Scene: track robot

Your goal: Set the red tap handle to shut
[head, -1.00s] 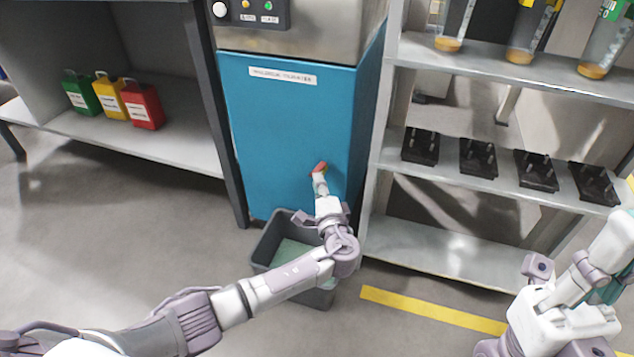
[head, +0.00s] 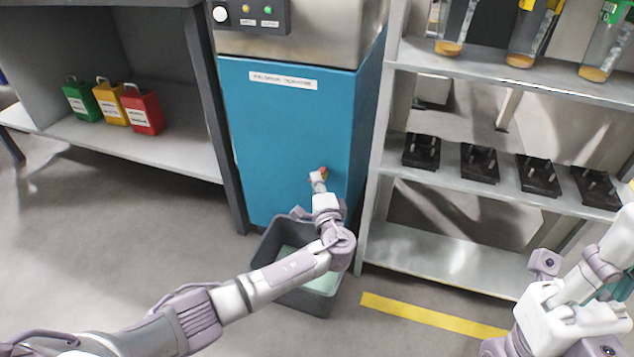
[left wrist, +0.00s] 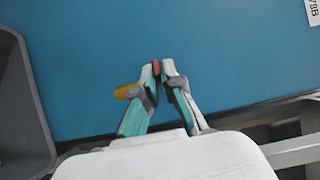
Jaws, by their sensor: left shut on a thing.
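The red tap handle (head: 323,170) shows as a small red piece low on the front of the blue cabinet (head: 285,130), mostly hidden by my left gripper (head: 320,176). In the left wrist view the red handle (left wrist: 156,68) sits between the two fingertips of my left gripper (left wrist: 160,70), which is shut on it. A yellowish brass tap part (left wrist: 127,91) sticks out to the left of the fingers there. My right arm stands at the lower right of the head view; its fingertips are not clearly visible.
A grey bin (head: 318,299) with pale green contents stands on the floor below my left gripper. A metal shelf unit (head: 440,240) with black holders stands to the right. Red, yellow and green cans (head: 142,112) sit on a left shelf. The floor at left is clear.

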